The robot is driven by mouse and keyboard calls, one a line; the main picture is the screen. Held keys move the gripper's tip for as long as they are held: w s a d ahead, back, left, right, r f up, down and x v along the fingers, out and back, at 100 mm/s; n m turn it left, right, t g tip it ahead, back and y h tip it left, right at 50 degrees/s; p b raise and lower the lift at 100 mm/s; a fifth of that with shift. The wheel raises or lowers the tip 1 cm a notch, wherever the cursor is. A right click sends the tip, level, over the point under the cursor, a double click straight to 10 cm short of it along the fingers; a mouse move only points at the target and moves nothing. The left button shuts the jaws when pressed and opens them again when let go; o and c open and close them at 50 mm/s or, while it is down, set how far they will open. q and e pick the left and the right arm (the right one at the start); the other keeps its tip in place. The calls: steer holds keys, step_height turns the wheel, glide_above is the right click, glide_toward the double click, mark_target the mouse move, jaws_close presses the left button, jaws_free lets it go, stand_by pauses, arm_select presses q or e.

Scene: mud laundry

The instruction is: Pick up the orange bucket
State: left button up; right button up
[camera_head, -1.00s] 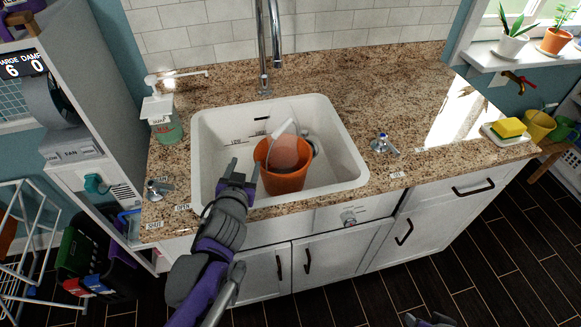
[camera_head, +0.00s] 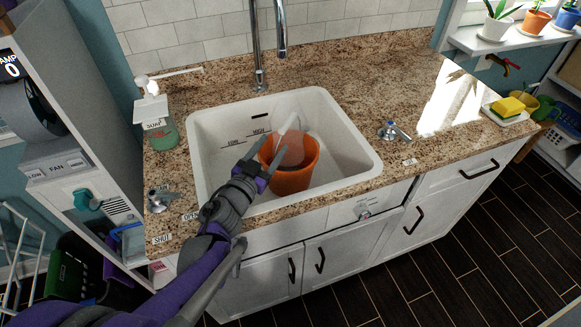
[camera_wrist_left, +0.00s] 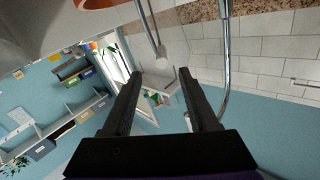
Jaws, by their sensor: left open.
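The orange bucket (camera_head: 297,172) stands in the white sink basin (camera_head: 346,151), toward its middle. A pale handle (camera_head: 289,124) rises above its rim. My left gripper (camera_head: 263,160) is open and empty at the bucket's left side, over the basin. In the head view its fingertips overlap the bucket's left edge, and I cannot tell whether they touch it. In the left wrist view the open fingers (camera_wrist_left: 156,80) have nothing between them close by, and a piece of the orange bucket (camera_wrist_left: 95,3) shows at the top edge. My right gripper is not in view.
A tall chrome faucet (camera_head: 256,50) stands behind the sink. A soap bottle (camera_head: 157,125) is at the counter's left. A blue-handled tap (camera_head: 394,132) is right of the sink. A yellow sponge (camera_head: 507,106) lies far right. The granite counter (camera_head: 370,80) is otherwise mostly clear.

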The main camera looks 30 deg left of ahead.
mark_target(280, 134)
arm_select(q)
steer(key=w, duration=0.4)
steer(key=shift+a, duration=0.3)
steer(key=w, duration=0.6)
steer(key=shift+w+a, duration=0.15)
steer(key=shift+a, duration=0.1)
jaws_close()
stand_by(0.8)
